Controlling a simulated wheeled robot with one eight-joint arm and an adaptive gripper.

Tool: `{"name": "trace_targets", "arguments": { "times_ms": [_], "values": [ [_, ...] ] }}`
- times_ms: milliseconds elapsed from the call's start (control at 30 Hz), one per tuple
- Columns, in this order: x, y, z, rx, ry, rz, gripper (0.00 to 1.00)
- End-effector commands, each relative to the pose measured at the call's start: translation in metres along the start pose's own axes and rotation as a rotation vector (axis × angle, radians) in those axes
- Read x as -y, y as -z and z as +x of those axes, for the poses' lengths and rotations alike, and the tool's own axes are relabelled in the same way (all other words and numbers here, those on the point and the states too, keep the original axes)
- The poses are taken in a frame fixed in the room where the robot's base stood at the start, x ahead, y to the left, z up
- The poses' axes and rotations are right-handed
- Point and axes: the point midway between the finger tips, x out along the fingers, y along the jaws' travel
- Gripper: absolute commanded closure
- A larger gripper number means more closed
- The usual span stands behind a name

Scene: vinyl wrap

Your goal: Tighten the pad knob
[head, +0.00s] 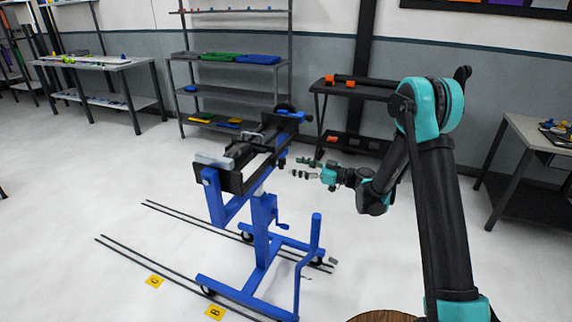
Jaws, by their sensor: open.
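A blue wheeled stand (262,222) carries a long black clamp-like assembly (234,180) at its top. A pale grey part (213,160) shows at the near left end of the assembly. A small dark round knob (309,117) sticks out at the far right end; I cannot tell whether it is the pad knob. My gripper (293,168) reaches in from the right, with its fingers pointing left at the right side of the assembly. It is open and looks empty. The picture is too small to tell whether it touches the stand.
Two pairs of dark floor rails (160,274) run beside and under the stand, near yellow markers (215,312). Shelves (228,91) stand behind, with a table (92,64) at left and another (535,132) at right. The floor at left is clear.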

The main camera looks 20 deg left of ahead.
Motion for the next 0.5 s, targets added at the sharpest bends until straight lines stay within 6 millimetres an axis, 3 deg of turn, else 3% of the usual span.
{"name": "trace_targets", "arguments": {
  "times_ms": [200,500],
  "values": [
    [0.000,0.000,0.036,0.000,0.001,0.000,0.39],
    [0.000,0.000,0.053,0.000,-0.001,0.000,0.39]
  ]
}}
